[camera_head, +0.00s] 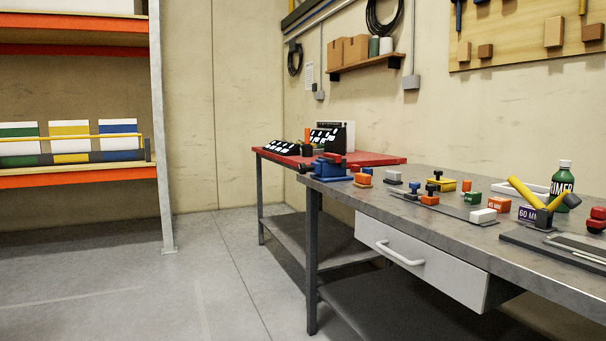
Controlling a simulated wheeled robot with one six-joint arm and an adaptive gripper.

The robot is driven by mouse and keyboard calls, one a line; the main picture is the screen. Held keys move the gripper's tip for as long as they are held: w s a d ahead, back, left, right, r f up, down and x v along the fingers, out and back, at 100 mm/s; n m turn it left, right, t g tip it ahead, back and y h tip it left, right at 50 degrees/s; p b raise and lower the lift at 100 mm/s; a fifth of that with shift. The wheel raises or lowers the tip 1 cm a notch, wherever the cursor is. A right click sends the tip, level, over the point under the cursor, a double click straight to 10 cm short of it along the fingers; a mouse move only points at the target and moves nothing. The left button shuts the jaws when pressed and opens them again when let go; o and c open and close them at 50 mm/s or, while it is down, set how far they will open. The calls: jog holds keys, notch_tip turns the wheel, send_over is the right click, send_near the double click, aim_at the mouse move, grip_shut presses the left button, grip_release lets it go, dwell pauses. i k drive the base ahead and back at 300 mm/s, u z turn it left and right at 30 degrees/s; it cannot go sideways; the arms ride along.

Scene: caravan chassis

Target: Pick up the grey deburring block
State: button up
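Several small blocks lie on the grey metal workbench (350,191). A light grey block (393,177) with a darker base sits near the back left of the bench top, to the right of an orange block (363,178). It may be the grey deburring block, but no label is readable at this size. A paler, almost white block (483,215) lies nearer the front edge, at the right end of a flat dark plate. My gripper is not in view.
A blue vise (330,168) stands at the bench's left end. A green bottle (563,186), yellow-handled tool (545,205) and several coloured blocks crowd the right. A white drawer (425,258) sits under the top. The floor (190,280) to the left is clear.

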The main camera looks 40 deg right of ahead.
aim_at(394, 177)
jog(key=i, duration=1.45)
jog(key=z, duration=1.35)
jog(key=i, duration=0.85)
jog(key=z, duration=0.9)
